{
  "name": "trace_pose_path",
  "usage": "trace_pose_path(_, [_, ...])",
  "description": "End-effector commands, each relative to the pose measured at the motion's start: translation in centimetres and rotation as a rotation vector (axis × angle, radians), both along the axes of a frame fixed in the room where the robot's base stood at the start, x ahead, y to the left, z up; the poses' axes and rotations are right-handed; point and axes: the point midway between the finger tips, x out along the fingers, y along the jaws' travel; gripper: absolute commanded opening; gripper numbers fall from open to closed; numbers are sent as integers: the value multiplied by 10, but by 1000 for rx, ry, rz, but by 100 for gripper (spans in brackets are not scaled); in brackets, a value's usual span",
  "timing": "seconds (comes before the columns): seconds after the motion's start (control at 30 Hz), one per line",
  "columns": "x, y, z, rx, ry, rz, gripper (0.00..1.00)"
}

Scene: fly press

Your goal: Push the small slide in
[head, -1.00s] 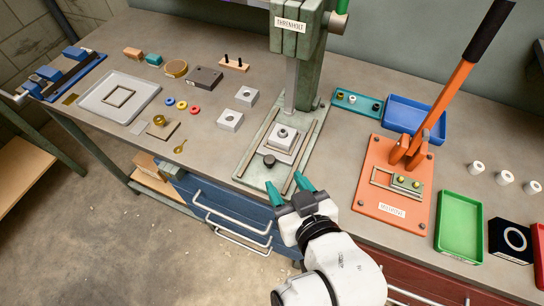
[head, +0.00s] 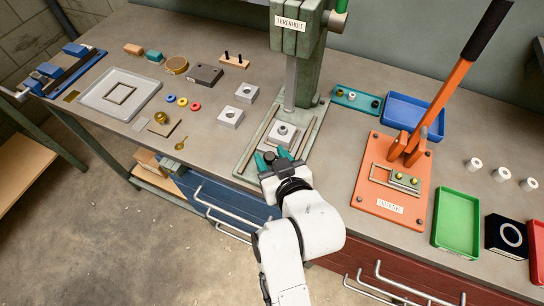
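The small slide (head: 281,135) is a pale grey plate with a raised block and round boss. It lies between brown rails on the green bed (head: 243,163) of the tall green press, in front of the ram. Its dark round knob (head: 269,157) sits at the slide's front end. My gripper (head: 272,157) is at the front of the bed, its teal fingers apart on either side of the knob. Whether either finger touches the knob is not clear. The gripper hides the front edge of the bed and part of the right rail.
The green press column (head: 302,70) stands behind the slide. An orange lever press (head: 390,205) stands to the right. Two grey blocks (head: 230,117) lie left of the bed. A teal tray (head: 357,101) and blue bin (head: 413,115) are behind right. Drawer handles (head: 231,217) jut out below the bench front.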

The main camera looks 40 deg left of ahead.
Motion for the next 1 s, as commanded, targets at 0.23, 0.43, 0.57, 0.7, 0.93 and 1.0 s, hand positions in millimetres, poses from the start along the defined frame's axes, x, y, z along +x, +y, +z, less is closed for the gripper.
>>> trace_pose_path(0.23, [0,0,0,0,0,0,22])
trace_pose_path(0.43, [0,0,0,-1,1,0,3])
trace_pose_path(0.57, [0,0,0,-1,1,0,0])
trace_pose_path(0.7, [0,0,0,-1,1,0,0])
trace_pose_path(0.93, [10,2,-2,-1,1,-1,0])
trace_pose_path(1.0, [20,4,-2,0,1,-4,0])
